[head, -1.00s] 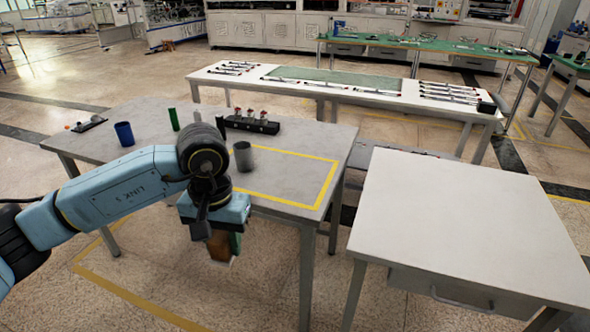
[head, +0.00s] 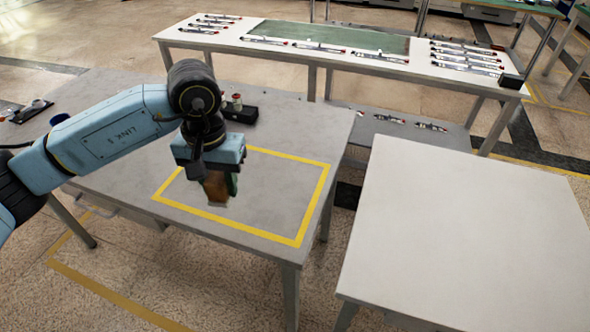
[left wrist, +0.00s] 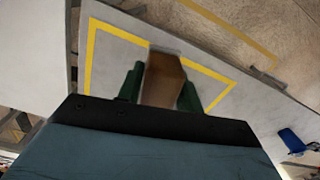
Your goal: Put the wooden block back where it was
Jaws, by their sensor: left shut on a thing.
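The wooden block (head: 216,189) is brown and hangs below my left gripper (head: 222,186), which is shut on it. In the left wrist view the block (left wrist: 163,80) sits between the two green fingers of the left gripper (left wrist: 161,88). The block appears held above the grey table (head: 270,205), over or near the left part of the yellow taped rectangle (head: 322,200). Whether any gap is left under it is hard to tell. My right gripper is not in view.
A black holder (head: 240,113) with small parts stands behind my left arm on the grey table. A blue cup (left wrist: 291,140) shows in the left wrist view. A bare white table (head: 460,230) stands at right. The taped area's right part is clear.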

